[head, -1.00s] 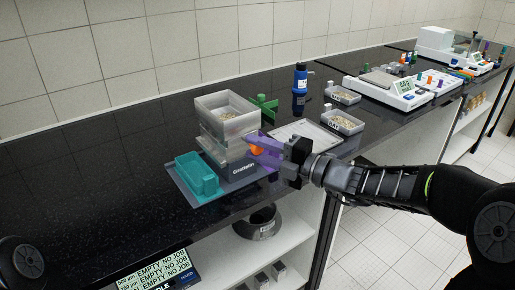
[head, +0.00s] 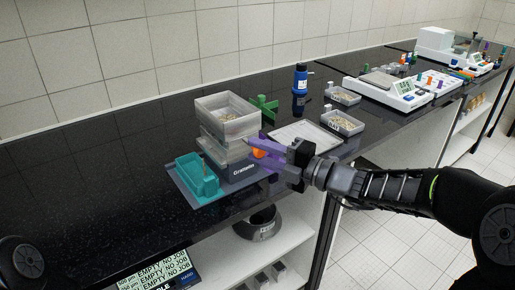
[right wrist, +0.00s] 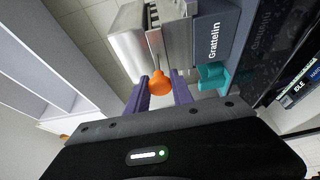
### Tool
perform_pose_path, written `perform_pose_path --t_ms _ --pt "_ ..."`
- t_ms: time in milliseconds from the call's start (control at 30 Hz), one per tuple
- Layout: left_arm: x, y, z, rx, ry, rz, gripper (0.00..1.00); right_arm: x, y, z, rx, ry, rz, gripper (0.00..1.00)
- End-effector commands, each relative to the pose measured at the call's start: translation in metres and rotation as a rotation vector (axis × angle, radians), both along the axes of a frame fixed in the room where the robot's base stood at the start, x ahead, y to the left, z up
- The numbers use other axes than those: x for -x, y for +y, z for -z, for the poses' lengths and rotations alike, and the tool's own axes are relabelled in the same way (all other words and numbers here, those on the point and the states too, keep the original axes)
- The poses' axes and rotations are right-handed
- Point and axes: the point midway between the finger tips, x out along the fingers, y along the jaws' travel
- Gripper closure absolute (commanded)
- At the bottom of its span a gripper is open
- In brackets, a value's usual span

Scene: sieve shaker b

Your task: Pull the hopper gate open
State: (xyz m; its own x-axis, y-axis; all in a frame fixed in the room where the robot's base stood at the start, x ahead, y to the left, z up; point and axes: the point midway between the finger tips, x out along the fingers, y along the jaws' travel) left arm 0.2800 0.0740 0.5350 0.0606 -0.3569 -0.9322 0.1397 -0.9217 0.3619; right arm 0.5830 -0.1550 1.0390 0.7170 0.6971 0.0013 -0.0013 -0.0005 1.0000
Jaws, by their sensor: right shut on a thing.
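The sieve shaker stands on the black bench, with a dark base marked "Grattelin" (head: 242,172) and a translucent grey hopper (head: 222,128) holding grains on top. An orange knob (head: 259,152) sticks out from its right side; in the right wrist view the knob (right wrist: 159,84) sits on a thin rod. My right gripper (head: 262,150), with purple fingers, is shut on the knob. In the right wrist view the fingers (right wrist: 161,96) stand either side of it. A teal tray (head: 197,184) lies left of the base, with a thin brownish streak above it. My left gripper is out of view.
A balance (head: 398,92) is farther off. The bench's left part is clear.

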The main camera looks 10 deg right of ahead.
Motion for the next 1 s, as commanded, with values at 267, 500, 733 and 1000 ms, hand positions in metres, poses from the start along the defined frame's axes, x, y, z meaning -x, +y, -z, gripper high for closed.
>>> perform_pose_path --t_ms 267,500,733,1000 --pt "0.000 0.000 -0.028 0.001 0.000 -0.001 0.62 0.041 -0.017 -0.001 0.001 0.005 0.004 1.00" --pt "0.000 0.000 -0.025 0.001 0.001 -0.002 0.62 0.042 -0.017 0.002 0.002 0.004 0.000 1.00" --pt "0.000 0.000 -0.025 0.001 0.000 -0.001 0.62 0.042 -0.017 0.001 0.002 0.004 0.000 0.56" --pt "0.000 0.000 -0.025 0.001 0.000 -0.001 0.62 0.042 -0.016 0.001 0.001 0.003 0.000 0.50"
